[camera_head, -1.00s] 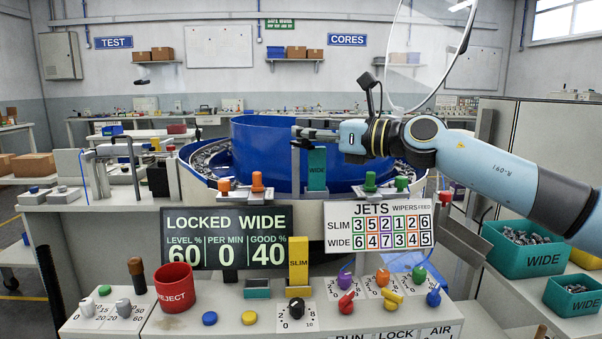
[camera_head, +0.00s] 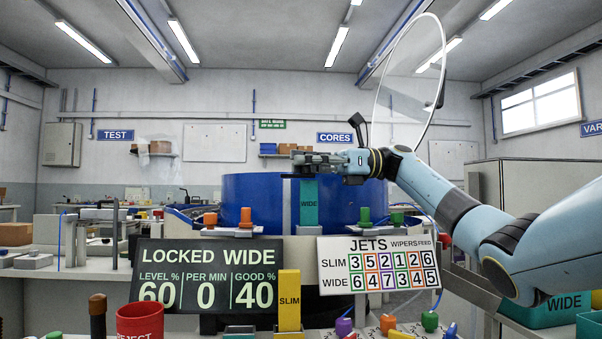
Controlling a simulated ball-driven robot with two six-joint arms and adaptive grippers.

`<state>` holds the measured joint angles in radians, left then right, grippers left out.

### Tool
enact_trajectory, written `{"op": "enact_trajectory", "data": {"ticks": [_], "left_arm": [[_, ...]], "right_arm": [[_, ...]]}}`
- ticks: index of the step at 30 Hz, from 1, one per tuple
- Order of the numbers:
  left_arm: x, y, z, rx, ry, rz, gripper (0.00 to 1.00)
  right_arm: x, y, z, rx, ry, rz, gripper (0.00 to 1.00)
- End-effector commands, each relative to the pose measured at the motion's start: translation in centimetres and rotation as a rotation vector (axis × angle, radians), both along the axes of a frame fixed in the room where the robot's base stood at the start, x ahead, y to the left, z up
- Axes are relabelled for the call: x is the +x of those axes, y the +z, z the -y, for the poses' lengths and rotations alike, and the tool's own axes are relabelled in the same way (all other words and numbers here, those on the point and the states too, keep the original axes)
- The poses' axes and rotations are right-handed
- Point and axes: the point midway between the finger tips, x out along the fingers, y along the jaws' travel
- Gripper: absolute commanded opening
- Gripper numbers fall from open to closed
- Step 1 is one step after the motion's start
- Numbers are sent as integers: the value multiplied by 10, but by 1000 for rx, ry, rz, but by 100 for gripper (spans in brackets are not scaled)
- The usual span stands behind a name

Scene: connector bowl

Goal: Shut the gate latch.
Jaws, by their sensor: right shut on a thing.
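My right gripper (camera_head: 308,161) comes in from the right, at the front of the blue bowl (camera_head: 260,192). It is shut on the top of a teal block marked WIDE (camera_head: 309,204), which stands upright against the front of the bowl. A grey upright strip shows just left of the block. I cannot clearly make out the gate latch; the gripper and the block cover part of this spot. Orange knobs (camera_head: 246,216) stand on a small plate to the left, green knobs (camera_head: 365,215) to the right. My left gripper is not in view.
A dark display (camera_head: 209,274) reads LOCKED WIDE. A white JETS board (camera_head: 379,266) stands to its right. A yellow SLIM block (camera_head: 289,300) is upright between them, lower down. A red REJECT cup (camera_head: 139,320) is at lower left. A clear round panel (camera_head: 410,80) rises behind my right arm.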

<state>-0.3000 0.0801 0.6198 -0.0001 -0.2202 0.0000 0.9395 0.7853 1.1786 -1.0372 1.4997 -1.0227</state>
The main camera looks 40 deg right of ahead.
Motion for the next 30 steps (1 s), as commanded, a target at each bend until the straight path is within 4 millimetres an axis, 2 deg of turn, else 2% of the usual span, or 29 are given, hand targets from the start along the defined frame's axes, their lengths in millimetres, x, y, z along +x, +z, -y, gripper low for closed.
{"op": "enact_trajectory", "data": {"ticks": [13, 29, 30], "left_arm": [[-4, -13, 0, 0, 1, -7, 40], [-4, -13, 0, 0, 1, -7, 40], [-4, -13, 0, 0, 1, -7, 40]], "right_arm": [[4, -1, 7, -3, 183, -4, 0], [4, -1, 8, -7, 200, -7, 0], [3, -1, 8, -7, 200, -7, 10]]}}
